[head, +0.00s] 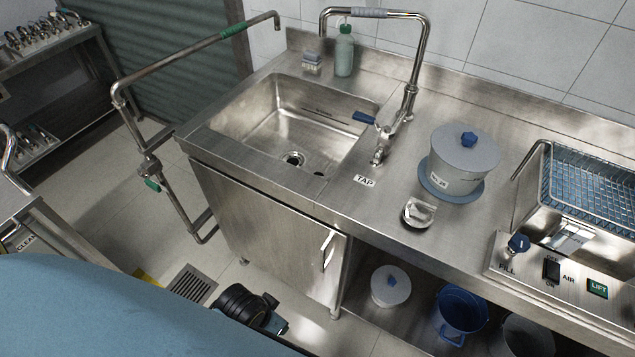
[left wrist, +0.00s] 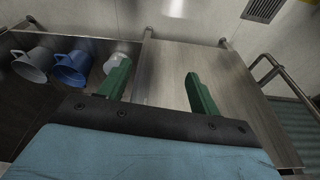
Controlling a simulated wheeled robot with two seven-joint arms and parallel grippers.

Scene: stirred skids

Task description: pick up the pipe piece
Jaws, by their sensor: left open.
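I cannot pick out a loose pipe piece with certainty. A long bent metal pipe (head: 190,48) with a green band runs at the left of the sink, and joins an upright frame with a green fitting. A second bent pipe, the tap (head: 421,60), has a grey sleeve and a blue lever and stands behind the sink. My left gripper (left wrist: 160,84) has green fingers spread apart with nothing between them, facing the cabinet front in the left wrist view. In the head view its fingers are not visible; a dark joint of mine shows low. My right gripper is not seen.
The steel counter holds a sink (head: 300,125), a lidded pot (head: 455,175), a green bottle (head: 344,52) and a wire basket (head: 600,185). Buckets, including a blue bucket (head: 461,312), stand on the shelf below. A bench with metal fittings (head: 45,35) is at far left. Some floor is clear.

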